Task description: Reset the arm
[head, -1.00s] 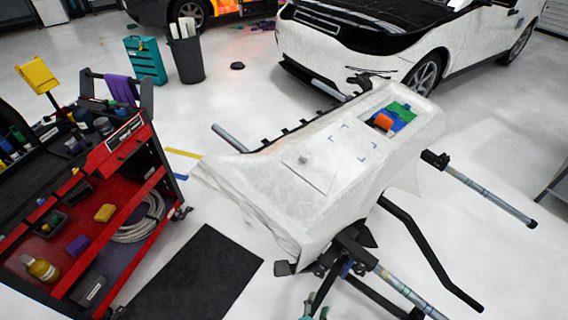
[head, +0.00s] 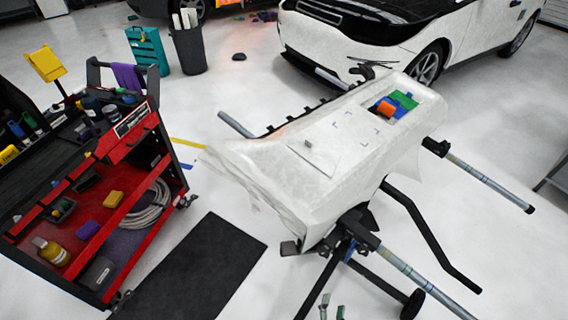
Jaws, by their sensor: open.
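My gripper (head: 332,309) shows only as two small grey-green fingertips at the bottom edge of the head view. The tips are apart with nothing seen between them, and the rest of the arm is out of frame. They are in front of the stand's legs in the picture. Beyond them, a white wrapped car panel (head: 262,160) lies on a black stand (head: 359,221) with padded arms. An orange block (head: 386,108) sits on green and blue pieces (head: 405,101) at the panel's far end. A small grey knob-like thing (head: 308,144) sits on a pale sheet on the panel.
A red tool cart (head: 100,228) with bottles and a coiled hose stands at left. A black mat (head: 197,268) lies between cart and stand. A white car (head: 420,50), a dark bin (head: 190,50) and a teal case (head: 147,50) stand behind. Stand arms jut out right.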

